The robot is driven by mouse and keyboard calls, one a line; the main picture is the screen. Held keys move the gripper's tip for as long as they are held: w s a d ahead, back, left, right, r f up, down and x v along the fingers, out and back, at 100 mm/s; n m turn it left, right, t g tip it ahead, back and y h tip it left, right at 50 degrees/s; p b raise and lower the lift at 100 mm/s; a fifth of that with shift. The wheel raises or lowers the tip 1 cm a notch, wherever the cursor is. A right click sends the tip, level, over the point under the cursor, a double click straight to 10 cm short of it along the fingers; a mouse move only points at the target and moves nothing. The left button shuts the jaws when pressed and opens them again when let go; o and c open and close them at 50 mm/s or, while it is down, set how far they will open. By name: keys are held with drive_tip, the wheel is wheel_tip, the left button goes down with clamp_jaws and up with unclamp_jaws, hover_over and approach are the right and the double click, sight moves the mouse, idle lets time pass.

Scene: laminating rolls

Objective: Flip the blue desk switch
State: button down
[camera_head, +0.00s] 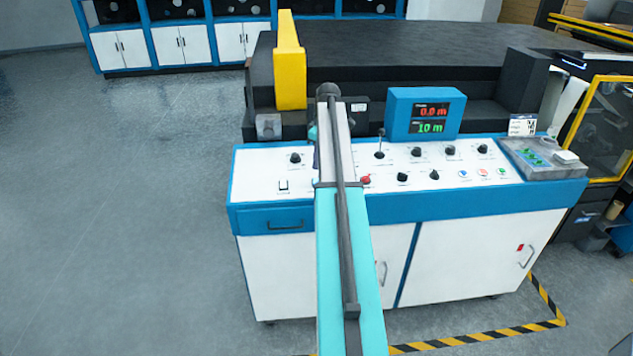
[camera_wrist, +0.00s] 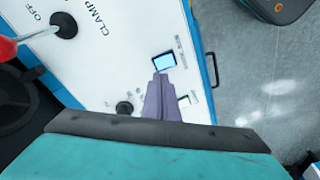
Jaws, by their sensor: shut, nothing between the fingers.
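The blue desk switch (camera_wrist: 165,61) shows in the wrist view as a light blue square in a dark frame on the white control panel. My gripper (camera_wrist: 161,80) is shut and empty, its fingers pointing at the panel. Its tips appear right at the switch's lower edge in the picture; I cannot tell whether they touch it. In the head view my arm hides the blue switch and most of my gripper.
A white switch (camera_wrist: 184,101) and a black knob (camera_wrist: 124,107) flank my fingers. A red-handled clamp lever (camera_wrist: 62,25) stands at upper left in the wrist view. The desk (camera_head: 256,217) also carries a display box (camera_head: 398,112). Open floor (camera_head: 110,200) lies left.

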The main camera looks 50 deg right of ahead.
drive_tip(key=shift+r+p, duration=0.6)
drive_tip(key=shift+r, duration=0.7)
